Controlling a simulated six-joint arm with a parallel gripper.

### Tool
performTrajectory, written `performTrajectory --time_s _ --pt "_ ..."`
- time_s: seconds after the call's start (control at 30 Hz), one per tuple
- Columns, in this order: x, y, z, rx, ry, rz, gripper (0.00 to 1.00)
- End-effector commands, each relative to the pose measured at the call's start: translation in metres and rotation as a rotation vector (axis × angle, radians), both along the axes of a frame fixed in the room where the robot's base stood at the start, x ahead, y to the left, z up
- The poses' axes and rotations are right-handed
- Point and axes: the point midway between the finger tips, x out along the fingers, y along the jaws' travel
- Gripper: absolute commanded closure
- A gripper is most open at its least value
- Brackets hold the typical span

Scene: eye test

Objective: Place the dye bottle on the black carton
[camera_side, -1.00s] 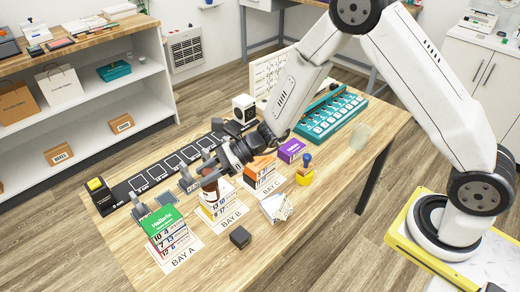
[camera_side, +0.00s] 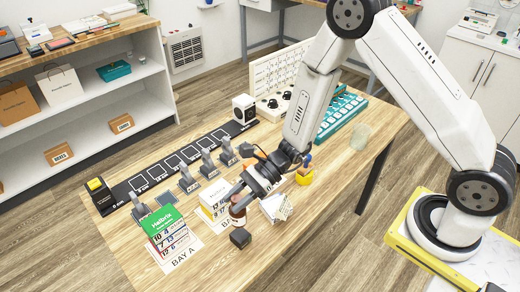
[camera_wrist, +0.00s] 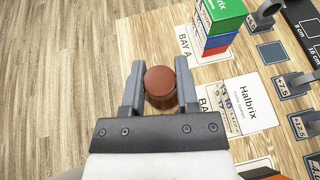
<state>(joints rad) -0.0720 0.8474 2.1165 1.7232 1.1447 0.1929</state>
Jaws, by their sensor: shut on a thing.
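The dye bottle (camera_side: 237,212) is reddish-brown. My gripper (camera_side: 238,203) is shut on it near the Bay B sheet; its round brown top (camera_wrist: 161,82) shows between the fingers (camera_wrist: 160,88) in the wrist view. The box is not visible in the wrist view, and the bottle's label is hidden.
A green-topped carton stack (camera_side: 168,233) stands at Bay A, left of my gripper. A white carton (camera_side: 213,197) stands at Bay B. Grey clamps (camera_side: 188,180) line the back strip. Table front is clear.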

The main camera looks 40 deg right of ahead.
Motion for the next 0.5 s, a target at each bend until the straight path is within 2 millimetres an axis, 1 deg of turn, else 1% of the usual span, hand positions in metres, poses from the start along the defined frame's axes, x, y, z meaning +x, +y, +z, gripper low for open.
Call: performTrajectory --time_s 0.1,0.2,0.5 --pt "0.0 0.0 -0.013 0.0 0.001 0.001 1.0" --pt "0.0 0.0 -0.019 0.0 0.001 0.0 1.0" --pt "0.001 0.0 -0.023 0.001 -0.001 -0.001 1.0"
